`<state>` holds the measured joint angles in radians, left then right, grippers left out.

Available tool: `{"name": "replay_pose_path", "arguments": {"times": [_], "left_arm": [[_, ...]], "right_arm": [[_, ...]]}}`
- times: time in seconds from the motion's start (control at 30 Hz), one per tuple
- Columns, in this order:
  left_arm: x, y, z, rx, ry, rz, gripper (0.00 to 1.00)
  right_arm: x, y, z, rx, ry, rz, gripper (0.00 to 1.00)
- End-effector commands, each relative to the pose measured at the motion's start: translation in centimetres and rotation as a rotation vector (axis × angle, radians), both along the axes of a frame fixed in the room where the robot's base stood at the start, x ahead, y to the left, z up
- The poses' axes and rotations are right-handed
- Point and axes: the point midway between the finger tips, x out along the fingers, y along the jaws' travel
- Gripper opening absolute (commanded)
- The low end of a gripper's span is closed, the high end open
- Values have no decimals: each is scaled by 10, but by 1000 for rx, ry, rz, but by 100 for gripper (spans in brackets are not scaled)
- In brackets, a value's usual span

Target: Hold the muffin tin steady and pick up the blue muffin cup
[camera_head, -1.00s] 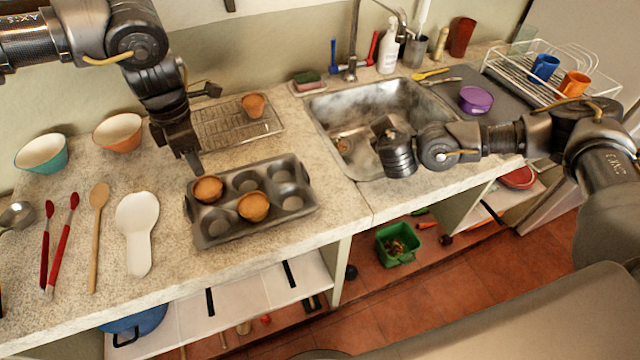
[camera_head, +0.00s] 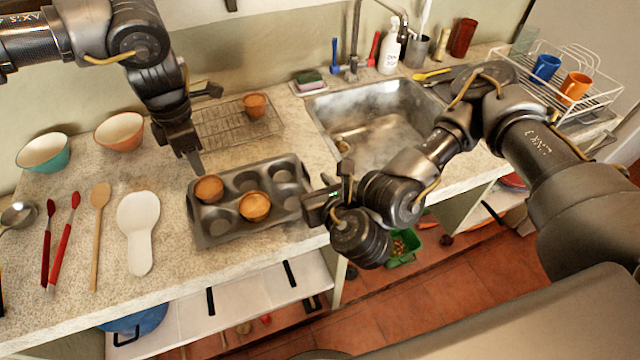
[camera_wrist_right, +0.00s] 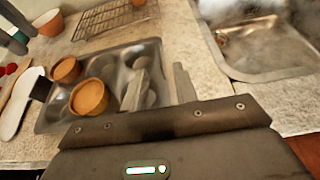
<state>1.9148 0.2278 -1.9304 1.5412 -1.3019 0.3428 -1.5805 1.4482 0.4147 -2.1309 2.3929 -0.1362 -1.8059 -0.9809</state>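The grey muffin tin (camera_head: 215,226) sits on the counter. It holds two orange-brown muffin cups, one (camera_head: 208,189) in the back left well and one (camera_head: 254,206) in a front well; its other wells look empty. I see no blue muffin cup. My left gripper (camera_head: 197,168) points down at the tin's back left edge; whether its fingers grip the rim is unclear. My right gripper (camera_head: 318,200) is at the tin's right end.
A third orange-brown cup (camera_head: 254,104) stands on a wire cooling rack (camera_head: 222,127) behind the tin. The sink (camera_head: 375,110) is to the right. Two bowls (camera_head: 120,132) (camera_head: 44,152), a white spoon rest (camera_head: 138,225) and a wooden spoon (camera_head: 98,230) are to the left.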

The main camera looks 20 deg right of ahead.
Motion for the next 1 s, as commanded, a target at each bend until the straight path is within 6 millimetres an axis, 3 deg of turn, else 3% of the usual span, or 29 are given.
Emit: {"name": "replay_pose_path", "arguments": {"times": [0.5,0.7,1.0], "left_arm": [[0,0,0,0,0,0,36],[0,0,0,0,0,0,36],[0,0,0,0,0,0,36]], "right_arm": [[77,9,-31,2,-2,-4,29],[89,10,-36,3,-1,-2,29],[90,10,-37,3,-1,-2,28]]}}
